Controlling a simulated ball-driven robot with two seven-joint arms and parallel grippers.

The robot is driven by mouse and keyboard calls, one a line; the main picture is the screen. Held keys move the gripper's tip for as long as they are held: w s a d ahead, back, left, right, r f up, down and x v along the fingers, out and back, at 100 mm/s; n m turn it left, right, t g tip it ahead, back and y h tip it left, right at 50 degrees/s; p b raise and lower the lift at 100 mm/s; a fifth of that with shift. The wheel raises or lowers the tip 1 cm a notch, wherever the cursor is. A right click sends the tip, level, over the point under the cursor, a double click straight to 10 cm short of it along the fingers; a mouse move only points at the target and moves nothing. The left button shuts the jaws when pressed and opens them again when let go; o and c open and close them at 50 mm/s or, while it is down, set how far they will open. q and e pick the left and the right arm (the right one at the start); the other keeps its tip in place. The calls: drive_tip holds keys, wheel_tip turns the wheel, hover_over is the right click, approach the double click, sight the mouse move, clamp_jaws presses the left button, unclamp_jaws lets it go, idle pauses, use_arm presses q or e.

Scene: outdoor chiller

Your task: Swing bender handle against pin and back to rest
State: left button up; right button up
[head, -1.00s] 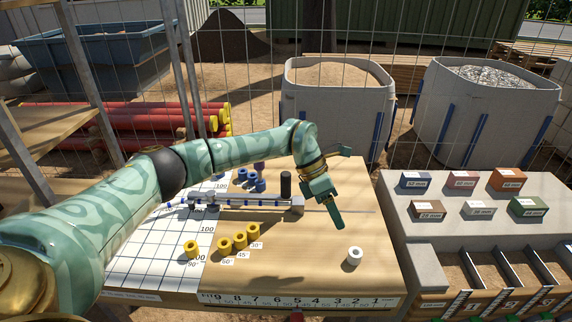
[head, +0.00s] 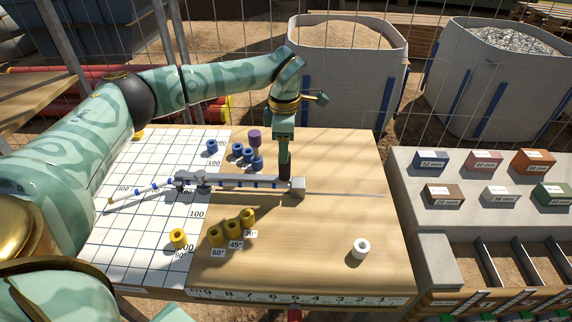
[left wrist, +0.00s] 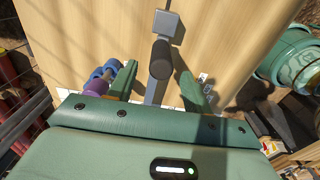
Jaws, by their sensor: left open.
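The bender's grey handle bar (head: 240,181) lies across the wooden bench, with a metal block (head: 298,188) at its right end. The upright black grip (head: 285,173) stands beside the block. My left gripper (head: 284,155) is over the grip, fingers pointing down. In the left wrist view the black grip (left wrist: 161,62) shows between the two spread fingers, with gaps at both sides. A tube with blue bands (head: 140,194) slants down left from the bender over the white grid. Yellow ring-like pieces stand in front, including one at 90° (head: 177,238); I cannot tell which piece is the pin. My right gripper is not in view.
Blue pieces (head: 212,146) and a purple-topped one (head: 254,138) stand behind the bar. A white ring (head: 361,249) sits at front right. Labelled blocks (head: 433,160) lie on a grey shelf at right. Bare wood lies right of the bender.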

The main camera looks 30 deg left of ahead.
use_arm(q)
wheel_tip(320, 180, down, 6)
drive_tip(key=shift+r+b, duration=0.1)
drive_tip(key=shift+b, duration=0.5)
clamp_jaws()
